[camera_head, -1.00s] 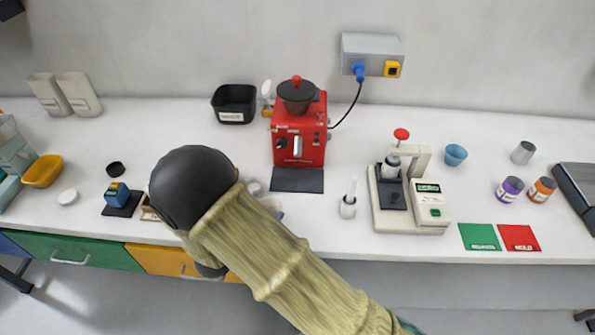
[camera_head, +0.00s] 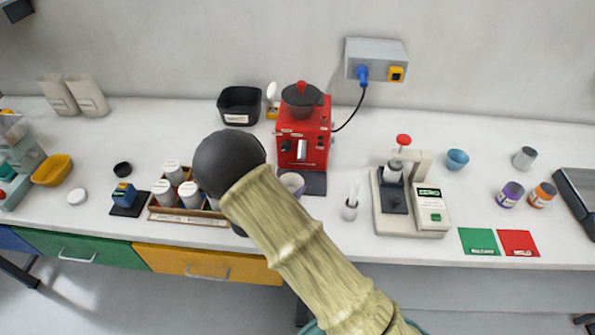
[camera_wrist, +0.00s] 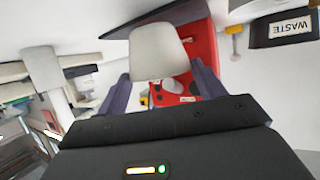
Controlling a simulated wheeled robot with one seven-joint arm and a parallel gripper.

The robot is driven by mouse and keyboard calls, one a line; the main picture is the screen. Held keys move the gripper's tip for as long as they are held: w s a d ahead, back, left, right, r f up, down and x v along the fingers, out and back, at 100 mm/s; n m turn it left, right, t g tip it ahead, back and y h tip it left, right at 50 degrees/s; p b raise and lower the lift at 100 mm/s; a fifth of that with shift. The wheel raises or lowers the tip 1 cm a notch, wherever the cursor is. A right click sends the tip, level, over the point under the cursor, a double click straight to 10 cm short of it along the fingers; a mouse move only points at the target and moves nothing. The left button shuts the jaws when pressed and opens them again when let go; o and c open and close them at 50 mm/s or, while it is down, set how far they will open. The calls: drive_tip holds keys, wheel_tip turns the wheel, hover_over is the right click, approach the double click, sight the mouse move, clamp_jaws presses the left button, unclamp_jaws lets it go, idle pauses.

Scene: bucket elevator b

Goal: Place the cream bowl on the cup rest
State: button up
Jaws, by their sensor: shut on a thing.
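The cream bowl (camera_head: 292,183) shows in the head view just right of my dark wrist, at the front of the red machine. In the wrist view the cream bowl (camera_wrist: 158,52) sits between the two dark fingers of my gripper (camera_wrist: 160,75), which is shut on it. The cup rest (camera_head: 315,184) looks to be the dark flat plate at the foot of the red machine (camera_head: 303,140). The bowl overlaps the plate's left part in the head view; I cannot tell whether they touch.
A wooden rack (camera_head: 188,216) of white-capped jars stands left of my wrist. A white holder (camera_head: 350,208) with a upright tool and a press-like device (camera_head: 412,195) stand to the right. A black waste bin (camera_head: 239,105) is behind.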

sight(296, 175)
drive_tip(key=shift+w+d, duration=0.3)
drive_tip(key=shift+w, duration=0.35)
drive_tip(key=shift+w+d, duration=0.25)
drive_tip(key=shift+w, duration=0.35)
drive_tip(key=shift+d, duration=0.1)
drive_tip(key=shift+s, duration=0.2)
drive_tip(key=shift+w, duration=0.4)
drive_tip(key=x, duration=0.1)
drive_tip(key=p+x, duration=0.2)
drive_tip(key=x, duration=0.1)
drive_tip(key=shift+d+r, duration=0.15)
drive_tip(key=shift+r, duration=0.15)
drive_tip(key=shift+f, duration=0.2)
